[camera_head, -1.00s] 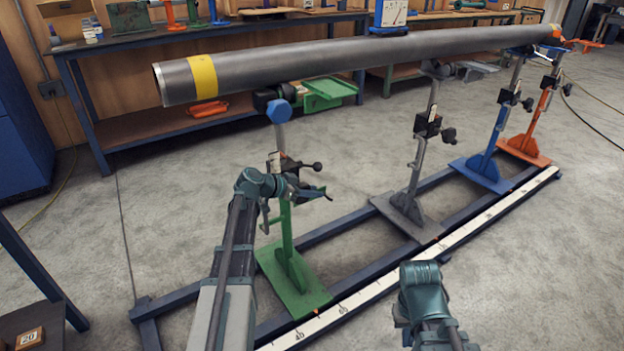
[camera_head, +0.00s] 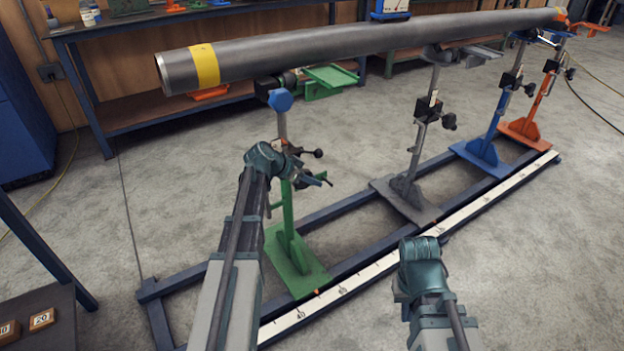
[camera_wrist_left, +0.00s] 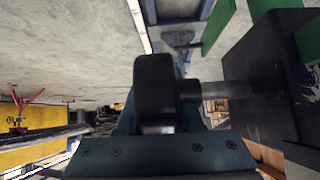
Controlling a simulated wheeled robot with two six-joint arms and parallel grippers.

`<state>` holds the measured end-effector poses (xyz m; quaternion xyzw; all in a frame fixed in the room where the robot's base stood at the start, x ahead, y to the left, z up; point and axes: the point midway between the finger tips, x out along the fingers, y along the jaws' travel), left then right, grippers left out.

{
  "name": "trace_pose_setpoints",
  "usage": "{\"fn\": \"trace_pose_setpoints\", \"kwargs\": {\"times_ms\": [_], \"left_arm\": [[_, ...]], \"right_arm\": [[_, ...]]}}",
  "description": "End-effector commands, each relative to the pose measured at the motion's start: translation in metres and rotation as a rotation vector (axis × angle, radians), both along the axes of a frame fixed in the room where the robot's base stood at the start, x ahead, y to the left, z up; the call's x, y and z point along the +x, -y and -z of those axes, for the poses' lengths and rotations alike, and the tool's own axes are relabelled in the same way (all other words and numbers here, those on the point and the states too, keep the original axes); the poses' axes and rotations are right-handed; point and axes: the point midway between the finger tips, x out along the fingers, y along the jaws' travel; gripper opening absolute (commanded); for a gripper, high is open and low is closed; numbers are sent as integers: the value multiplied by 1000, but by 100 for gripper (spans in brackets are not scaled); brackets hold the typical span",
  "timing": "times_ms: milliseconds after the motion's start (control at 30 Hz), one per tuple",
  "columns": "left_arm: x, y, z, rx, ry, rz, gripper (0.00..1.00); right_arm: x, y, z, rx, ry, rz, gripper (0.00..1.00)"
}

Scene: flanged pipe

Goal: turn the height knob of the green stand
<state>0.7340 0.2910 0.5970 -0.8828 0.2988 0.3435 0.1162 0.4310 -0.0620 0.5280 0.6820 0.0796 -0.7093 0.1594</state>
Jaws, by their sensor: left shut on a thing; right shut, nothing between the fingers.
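The green stand (camera_head: 292,262) stands upright on the floor rail, under the yellow-banded end of the pipe (camera_head: 320,48). My left gripper (camera_head: 305,179) is at mid-height on its post and partly covers the clamp there. In the left wrist view the black height knob (camera_wrist_left: 155,92) is in front of the gripper. A short shaft joins it to the dark clamp block (camera_wrist_left: 268,90). The left gripper is shut on the knob; its fingertips are mostly hidden. My right gripper (camera_head: 421,262) is low at the front, shut and empty, with its fingers hidden from view.
A grey stand (camera_head: 408,192), a blue stand (camera_head: 484,150) and an orange stand (camera_head: 527,125) carry the pipe further right. A white scale strip (camera_head: 385,270) runs along the rail. A workbench (camera_head: 120,120) is behind.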

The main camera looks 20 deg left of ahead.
Motion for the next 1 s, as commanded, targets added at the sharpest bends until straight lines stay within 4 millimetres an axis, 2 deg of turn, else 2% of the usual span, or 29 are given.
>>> {"fn": "trace_pose_setpoints", "kwargs": {"times_ms": [33,167,200,567,1000], "left_arm": [[0,0,0,1,0,-1,39],[0,0,0,1,0,-1,62],[0,0,0,0,0,0,65],[-4,-3,-6,0,1,-1,65],[-55,-41,-69,0,1,-2,65]], "right_arm": [[0,0,0,0,0,0,0],[0,0,0,0,0,0,0],[0,0,0,0,0,0,0],[0,0,-6,0,0,1,0],[-1,-1,-69,3,-2,7,0]]}}
